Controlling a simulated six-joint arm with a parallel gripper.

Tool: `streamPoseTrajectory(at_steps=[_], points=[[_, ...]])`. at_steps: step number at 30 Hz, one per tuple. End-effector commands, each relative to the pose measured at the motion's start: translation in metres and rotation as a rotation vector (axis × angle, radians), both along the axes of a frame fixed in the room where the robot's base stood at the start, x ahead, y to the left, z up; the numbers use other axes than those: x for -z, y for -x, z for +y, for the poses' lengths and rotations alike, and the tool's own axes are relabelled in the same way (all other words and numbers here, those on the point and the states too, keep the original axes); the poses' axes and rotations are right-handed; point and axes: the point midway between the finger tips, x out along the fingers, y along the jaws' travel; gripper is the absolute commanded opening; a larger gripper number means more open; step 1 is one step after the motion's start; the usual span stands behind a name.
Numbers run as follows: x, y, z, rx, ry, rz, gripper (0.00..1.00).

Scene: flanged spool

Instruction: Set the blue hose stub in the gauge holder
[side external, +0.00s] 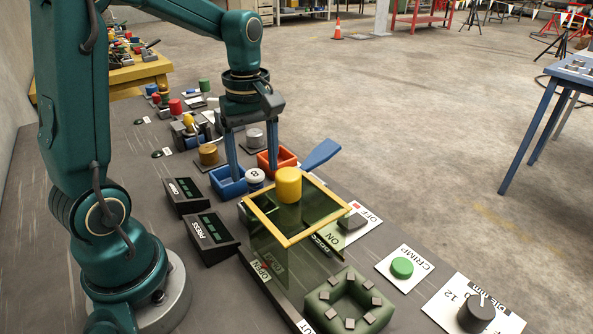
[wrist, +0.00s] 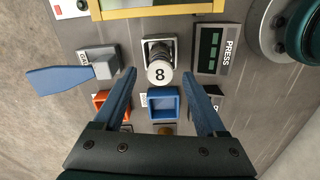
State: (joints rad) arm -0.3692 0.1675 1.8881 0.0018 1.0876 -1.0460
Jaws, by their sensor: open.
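No blue hose stub can be made out in either view. I cannot tell whether this mount is the gauge holder. My gripper (side external: 256,172) points down, open and with nothing seen between its fingers. In the wrist view my gripper (wrist: 160,76) has one finger on each side of the piece marked 8, with the blue bin (wrist: 164,120) also between the fingers.
An orange bin (side external: 278,158) sits beside the blue one. A blue paddle lever (side external: 320,154) sticks out nearby. A yellow-framed clear box with a yellow knob (side external: 288,185), PRESS panel (side external: 212,237), green ring fixture (side external: 348,305), CRIMP button (side external: 402,267) and dial (side external: 476,313) crowd the front.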

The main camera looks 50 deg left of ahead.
Motion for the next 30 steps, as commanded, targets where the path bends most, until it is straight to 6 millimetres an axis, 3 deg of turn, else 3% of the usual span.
streamPoseTrajectory(at_steps=[6,17,20,30], points=[[-0.045,-0.001,0.0,0.0,-0.002,-0.006,0.73],[-0.073,0.002,-0.003,0.027,-0.004,-0.009,0.73],[-0.076,0.008,-0.013,0.138,-0.019,-0.045,0.73],[-0.069,0.053,-0.066,0.885,-0.176,-0.273,0.73]])
